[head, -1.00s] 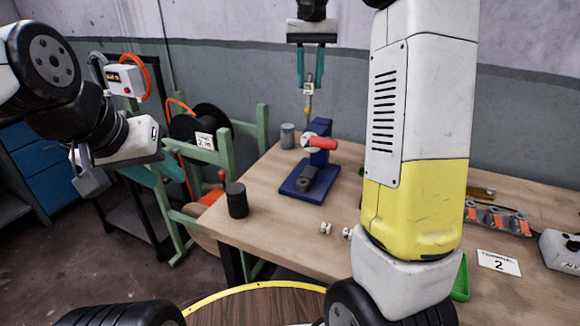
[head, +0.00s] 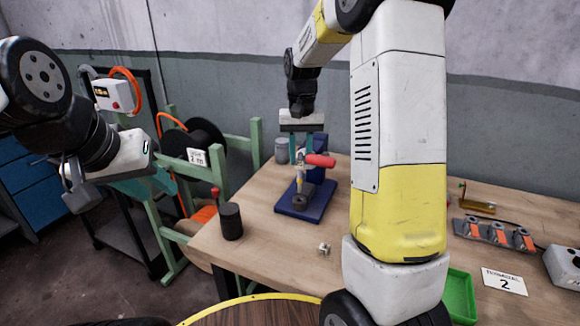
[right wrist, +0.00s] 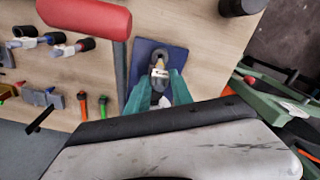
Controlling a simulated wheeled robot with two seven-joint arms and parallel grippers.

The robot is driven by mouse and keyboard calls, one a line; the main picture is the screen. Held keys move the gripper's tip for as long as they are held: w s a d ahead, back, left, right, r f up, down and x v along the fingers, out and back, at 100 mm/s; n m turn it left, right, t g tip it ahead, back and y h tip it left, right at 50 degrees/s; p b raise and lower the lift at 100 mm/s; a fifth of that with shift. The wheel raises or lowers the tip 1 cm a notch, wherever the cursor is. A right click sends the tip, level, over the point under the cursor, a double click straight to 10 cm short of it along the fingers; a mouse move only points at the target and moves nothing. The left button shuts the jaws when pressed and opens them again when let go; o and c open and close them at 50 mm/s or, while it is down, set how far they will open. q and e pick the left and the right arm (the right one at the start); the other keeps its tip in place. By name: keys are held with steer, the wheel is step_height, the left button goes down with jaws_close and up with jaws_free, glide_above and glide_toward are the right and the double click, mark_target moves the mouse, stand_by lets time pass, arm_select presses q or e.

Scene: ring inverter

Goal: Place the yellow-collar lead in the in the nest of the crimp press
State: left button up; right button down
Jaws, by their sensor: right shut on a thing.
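The crimp press has a blue base (head: 290,210), a red handle (head: 320,160) and a dark nest block (head: 303,202). My right gripper (head: 301,170) is in front of the press's upright, fingers pointing down, shut on the yellow-collar lead (head: 299,185). The lead hangs upright just above or at the nest block; I cannot tell whether it touches. In the right wrist view the lead's tagged end (right wrist: 159,73) lies between the teal fingers, over the nest block (right wrist: 160,52). My left gripper (head: 155,186) is at the far left, away from the press; its opening is unclear.
A black cylinder (head: 231,222) and a grey cylinder (head: 282,150) stand near the press. A small white piece (head: 324,248) lies in front. A green tray (head: 460,298) and a rack with orange parts (head: 495,234) are right. A cable reel stands left.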

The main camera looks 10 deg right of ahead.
mark_target(300, 168)
steer(key=shift+f, duration=2.9)
steer(key=c, duration=1.4)
jaws_free()
step_height(300, 168, up, 12)
steer(key=shift+r, duration=0.1)
steer(key=shift+s+a+r+n+t+y, duration=0.35)
steer(key=shift+s+r+t, duration=0.55)
steer(key=shift+s, duration=3.15)
steer(key=shift+s+a+r+n+t+y, duration=0.4)
steer(key=shift+s+t, duration=0.75)
steer(key=shift+s, duration=2.9)
steer(key=shift+s+a+r+n+t+y, duration=0.3)
steer(key=shift+s+r+t, duration=0.6)
steer(key=shift+s, duration=3.15)
